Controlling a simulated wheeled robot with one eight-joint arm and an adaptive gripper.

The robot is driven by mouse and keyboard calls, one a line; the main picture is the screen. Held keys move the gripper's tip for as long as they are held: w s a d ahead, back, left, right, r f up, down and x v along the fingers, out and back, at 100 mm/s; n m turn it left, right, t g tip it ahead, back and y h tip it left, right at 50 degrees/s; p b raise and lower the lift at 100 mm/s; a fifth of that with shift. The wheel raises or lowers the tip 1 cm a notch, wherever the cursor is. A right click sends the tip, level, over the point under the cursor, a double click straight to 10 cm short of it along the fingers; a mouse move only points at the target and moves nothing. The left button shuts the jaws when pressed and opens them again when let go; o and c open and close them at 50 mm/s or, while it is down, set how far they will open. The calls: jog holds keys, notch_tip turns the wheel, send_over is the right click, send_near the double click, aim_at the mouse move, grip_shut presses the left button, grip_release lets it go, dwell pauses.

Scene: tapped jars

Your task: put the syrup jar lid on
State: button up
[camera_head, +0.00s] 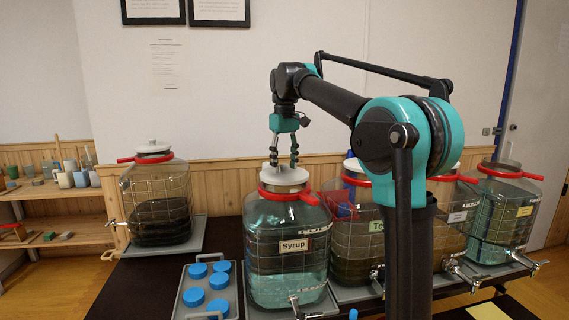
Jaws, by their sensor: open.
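The syrup jar (290,240) is a large clear square jar with a "Syrup" label, a red collar clamp and bluish liquid inside. A white lid (284,176) lies over its mouth, above the metallic neck. It looks roughly level, but I cannot tell whether it is fully seated. My gripper (283,162) is open, pointing down just above the lid, with its two fingers apart over the lid's top. I cannot tell whether the fingertips touch the lid.
A grey tray (184,308) with several blue caps sits left of the syrup jar. A dark-filled jar (158,205) with a white lid stands at the back left. More tapped jars, including one at the far right (500,220), line the right, partly behind my arm.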

notch_tip(320, 180, up, 12)
dwell(0.6)
dwell(1.0)
